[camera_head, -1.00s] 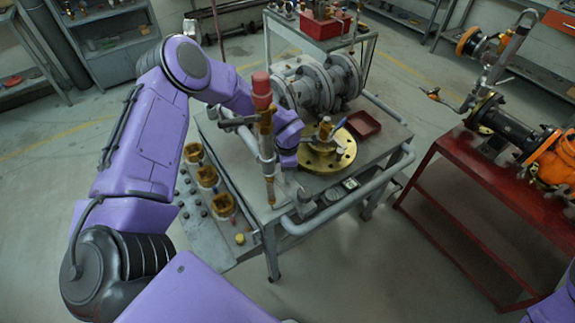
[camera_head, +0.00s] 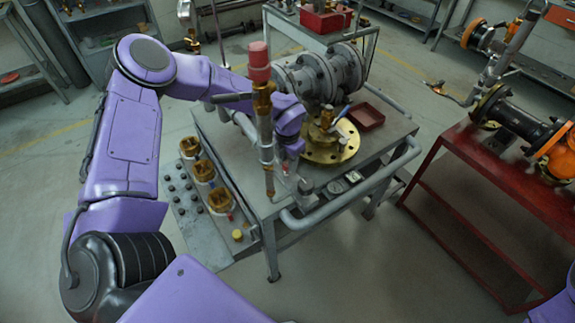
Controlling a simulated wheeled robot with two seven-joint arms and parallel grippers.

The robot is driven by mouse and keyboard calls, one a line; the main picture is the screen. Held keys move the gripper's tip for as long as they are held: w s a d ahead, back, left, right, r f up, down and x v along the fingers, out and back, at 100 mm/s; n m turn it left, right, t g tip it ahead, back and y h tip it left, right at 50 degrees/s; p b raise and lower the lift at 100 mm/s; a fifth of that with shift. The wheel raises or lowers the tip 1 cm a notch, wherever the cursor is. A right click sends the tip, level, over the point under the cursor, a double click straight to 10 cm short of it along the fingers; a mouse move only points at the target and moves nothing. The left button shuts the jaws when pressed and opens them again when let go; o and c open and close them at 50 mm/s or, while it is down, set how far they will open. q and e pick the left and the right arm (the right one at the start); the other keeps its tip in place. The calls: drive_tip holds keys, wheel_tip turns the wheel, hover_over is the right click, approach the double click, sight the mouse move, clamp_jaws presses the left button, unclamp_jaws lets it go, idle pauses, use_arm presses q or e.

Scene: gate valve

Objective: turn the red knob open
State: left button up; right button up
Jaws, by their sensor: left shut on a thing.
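The red knob (camera_head: 259,62) is the cap of a slim upright metal piece with a brass collar, a grey side lever and a brass lower tip. My left arm comes in from the left and passes behind this piece. The wrist bends down beside it, to its right. My left gripper (camera_head: 267,152) is shut on the shaft of this piece, well below the red knob. Its fingers are mostly hidden, so the exact contact is hard to see. The piece stands roughly upright over the near left edge of the grey table (camera_head: 225,135). My right gripper is not in view.
A brass flange valve (camera_head: 330,150) sits right of the left wrist, with a grey flanged valve (camera_head: 320,78) and a red tray (camera_head: 366,117) behind. Several brass fittings (camera_head: 203,170) line the lower shelf. A red bench (camera_head: 465,165) stands right. Floor between is clear.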

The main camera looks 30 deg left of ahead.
use_arm(q)
drive_tip(key=n+b, duration=0.4)
drive_tip(key=n, duration=0.2)
drive_tip(key=shift+f, duration=0.15)
drive_tip(key=shift+n+b, duration=1.3)
drive_tip(key=shift+n, duration=0.7)
drive_tip(key=shift+r, duration=0.2)
drive_tip(key=o, duration=1)
drive_tip(key=shift+o, duration=0.2)
wheel_tip(320, 180, up, 10)
drive_tip(key=b, duration=0.1)
drive_tip(key=shift+r+b, duration=0.25)
drive_tip(key=shift+b, duration=0.05)
